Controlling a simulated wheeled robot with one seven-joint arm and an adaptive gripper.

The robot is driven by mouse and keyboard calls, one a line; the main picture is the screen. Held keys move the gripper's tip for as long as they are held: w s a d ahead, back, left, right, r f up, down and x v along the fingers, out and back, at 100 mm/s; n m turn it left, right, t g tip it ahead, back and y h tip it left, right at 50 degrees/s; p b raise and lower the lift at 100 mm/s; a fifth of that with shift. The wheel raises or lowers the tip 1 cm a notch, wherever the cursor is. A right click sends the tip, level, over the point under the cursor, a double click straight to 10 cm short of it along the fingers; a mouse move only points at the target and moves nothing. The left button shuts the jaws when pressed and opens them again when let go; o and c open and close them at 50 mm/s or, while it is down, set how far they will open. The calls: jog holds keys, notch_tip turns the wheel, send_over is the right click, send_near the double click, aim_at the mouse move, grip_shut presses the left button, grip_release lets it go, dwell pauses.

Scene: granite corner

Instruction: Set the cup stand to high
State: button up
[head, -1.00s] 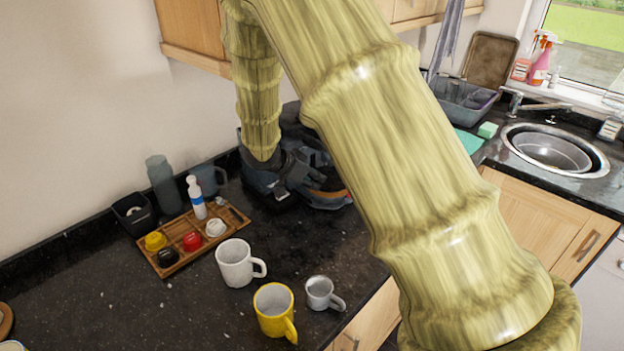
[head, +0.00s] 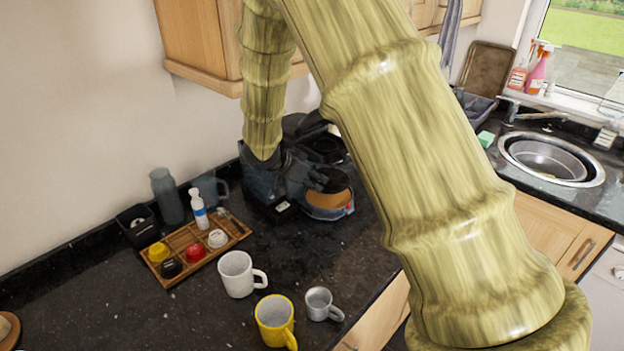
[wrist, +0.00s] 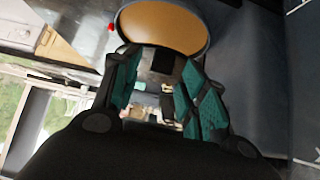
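The cup stand appears to be the round orange-brown plate (head: 328,201) with a dark rim, low on the dark coffee machine (head: 325,146). The plate also shows at the top of the wrist view (wrist: 165,25), with a small red spot beside its rim. My gripper (head: 326,181) is at the machine, over the near left part of the plate. In the wrist view its two teal-padded fingers (wrist: 160,68) are apart, their tips by the plate's edge. A small dark block shows between them. I cannot tell whether they touch it. My arm hides part of the machine.
A white mug (head: 237,275), a yellow mug (head: 273,318) and a small grey metal cup (head: 319,303) stand in front. A wooden tray (head: 232,231) with coloured pods and a bottle is at left. The sink (head: 548,158) is at right. Counter between tray and machine is clear.

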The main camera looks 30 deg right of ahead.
jog(key=v, duration=1.2)
dwell(0.5)
